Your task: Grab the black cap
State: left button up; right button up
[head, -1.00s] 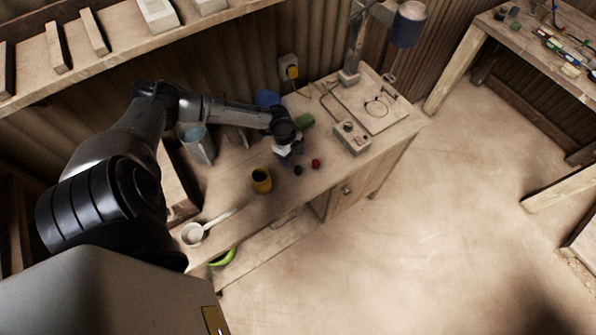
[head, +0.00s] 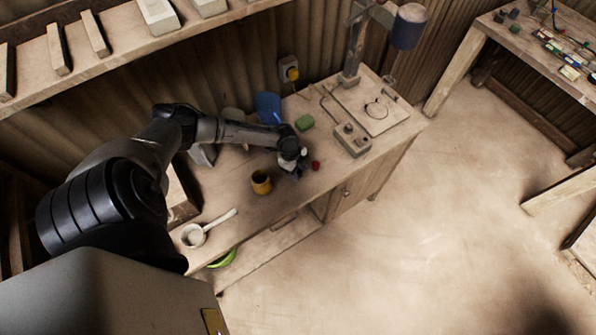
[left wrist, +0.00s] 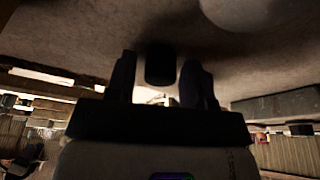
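The black cap (left wrist: 160,65) shows in the left wrist view as a short dark cylinder on the bench surface, which appears at the top of that view. It lies between the two fingers of my left gripper (left wrist: 160,84), with a gap visible on each side. The gripper is open. In the head view my left gripper (head: 296,172) points down at the bench and hides the cap. A small red cap (head: 315,166) sits just to its right. My right gripper is in neither view.
A yellow cup (head: 262,183) stands left of the gripper, and a white ladle-like pot (head: 194,236) is at the near left. The bench front is mostly clear.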

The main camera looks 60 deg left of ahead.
pick_arm(q)
jog(key=c, duration=0.7)
